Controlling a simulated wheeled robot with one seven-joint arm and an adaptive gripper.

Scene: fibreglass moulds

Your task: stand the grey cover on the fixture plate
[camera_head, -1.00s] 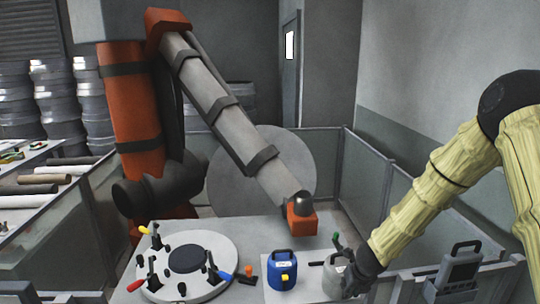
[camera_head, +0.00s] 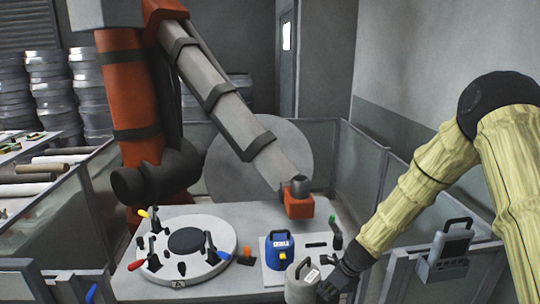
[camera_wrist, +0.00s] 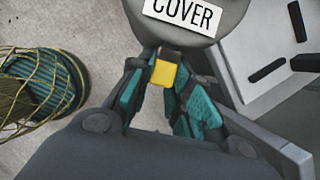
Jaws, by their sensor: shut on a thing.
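The grey cover (camera_head: 299,284) is a rounded grey body held upright in front of the blue piece, near the table's front edge. Its white COVER label (camera_wrist: 183,12) shows in the wrist view. My gripper (camera_head: 328,286) is shut on the cover's small yellow tab (camera_wrist: 163,74), with a teal finger on either side. Whether the cover touches anything below is unclear. A pale rectangular plate (camera_head: 318,262) lies behind the cover, with black slots or bars on its right part. A round pale plate with clamps (camera_head: 222,232) is at the left. I cannot tell which is the fixture plate.
A large orange-and-grey robot arm (camera_head: 225,100) reaches over the table. Grey panels (camera_head: 403,185) border the right.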

